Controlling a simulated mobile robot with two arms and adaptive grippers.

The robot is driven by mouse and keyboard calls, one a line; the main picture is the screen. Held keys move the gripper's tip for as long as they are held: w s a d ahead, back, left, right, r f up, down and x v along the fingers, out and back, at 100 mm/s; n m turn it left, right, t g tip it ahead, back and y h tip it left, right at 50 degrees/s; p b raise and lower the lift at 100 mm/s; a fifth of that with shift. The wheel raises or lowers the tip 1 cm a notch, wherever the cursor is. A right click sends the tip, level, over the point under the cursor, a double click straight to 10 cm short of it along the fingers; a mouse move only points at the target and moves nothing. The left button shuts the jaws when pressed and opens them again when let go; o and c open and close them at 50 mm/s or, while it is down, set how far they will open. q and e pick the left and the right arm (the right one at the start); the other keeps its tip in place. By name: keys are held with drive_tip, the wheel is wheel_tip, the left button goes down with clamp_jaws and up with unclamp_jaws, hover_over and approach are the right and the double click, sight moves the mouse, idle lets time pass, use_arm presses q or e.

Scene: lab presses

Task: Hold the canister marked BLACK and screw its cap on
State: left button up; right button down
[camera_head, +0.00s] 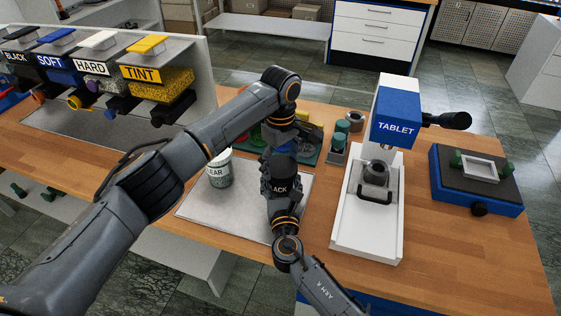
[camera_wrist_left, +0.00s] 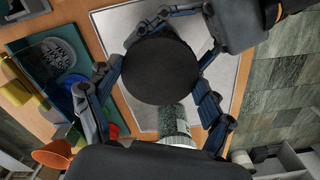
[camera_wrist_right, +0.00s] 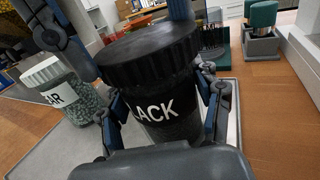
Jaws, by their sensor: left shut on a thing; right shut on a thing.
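The canister marked BLACK (camera_head: 279,187) is upright over the pale mat (camera_head: 195,207); in the right wrist view (camera_wrist_right: 165,118) its label partly shows as "LACK". My right gripper (camera_wrist_right: 164,98) is shut around its body from the near side. A wide black ribbed cap (camera_wrist_right: 147,52) sits on the canister's top; whether it is fully tightened I cannot tell. My left gripper (camera_wrist_left: 165,60) comes from above with its fingers closed on opposite sides of the cap, which shows as a black disc in the left wrist view (camera_wrist_left: 160,72). My arms partly hide the canister in the head view.
A white-capped canister, label partly reading "EAR" (camera_head: 219,170), stands on the mat just left. The TABLET press (camera_head: 397,120) is to the right, with a blue-edged tray (camera_head: 475,185) beyond. A row of dispensers (camera_head: 95,70) stands at left. Bare wood lies front right.

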use_arm(q)
drive_tip(key=m, duration=0.7)
drive_tip(key=shift+m, duration=0.3)
drive_tip(key=m, duration=1)
drive_tip(key=shift+f+m, duration=0.1)
drive_tip(key=shift+m, duration=0.3)
drive_tip(key=m, duration=0.3)
drive_tip(key=shift+m, duration=0.3)
drive_tip(key=m, duration=0.3)
drive_tip(key=shift+m, duration=0.3)
drive_tip(key=m, duration=0.5)
drive_tip(key=o, duration=1.2)
